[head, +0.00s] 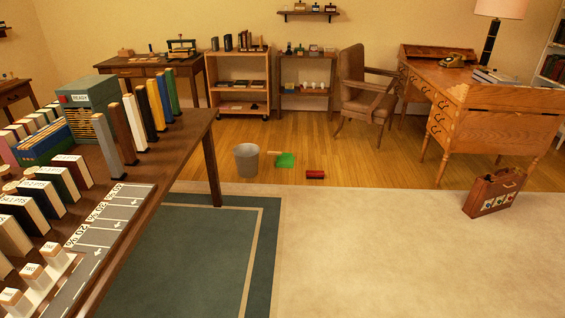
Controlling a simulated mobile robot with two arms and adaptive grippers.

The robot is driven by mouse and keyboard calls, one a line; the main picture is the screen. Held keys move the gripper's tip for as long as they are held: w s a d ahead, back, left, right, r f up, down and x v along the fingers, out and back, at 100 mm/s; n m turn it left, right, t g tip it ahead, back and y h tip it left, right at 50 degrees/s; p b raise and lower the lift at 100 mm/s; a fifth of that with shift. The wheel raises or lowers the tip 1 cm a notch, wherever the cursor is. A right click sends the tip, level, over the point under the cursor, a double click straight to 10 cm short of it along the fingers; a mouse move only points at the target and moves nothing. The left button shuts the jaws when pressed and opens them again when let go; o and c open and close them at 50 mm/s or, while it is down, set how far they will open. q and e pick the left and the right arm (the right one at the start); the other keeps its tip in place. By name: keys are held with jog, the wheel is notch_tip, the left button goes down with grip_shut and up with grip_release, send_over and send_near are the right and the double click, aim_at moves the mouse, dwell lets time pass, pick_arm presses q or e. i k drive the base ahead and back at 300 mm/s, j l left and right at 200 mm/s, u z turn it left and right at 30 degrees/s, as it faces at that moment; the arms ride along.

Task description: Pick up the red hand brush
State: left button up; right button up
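The red hand brush (316,175) lies on the wooden floor in the middle of the head view, just beyond the edge of the cream carpet. It looks like a small dark red block lying flat. A green dustpan (285,160) with a light handle lies to its left and slightly behind it, apart from it. A grey bin (247,160) stands further left. Neither of my grippers is in view.
A long dark table (190,150) with books, boxes and stamps fills the left. A brown case (493,192) stands on the right by a wooden desk (470,85). A chair (366,90) stands behind. The cream carpet (400,250) in front is clear.

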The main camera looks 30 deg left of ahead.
aim_at(313, 174)
jog(key=i+j+u, duration=0.15)
jog(key=i, duration=2.05)
jog(key=i+u, duration=0.2)
jog(key=i, duration=2)
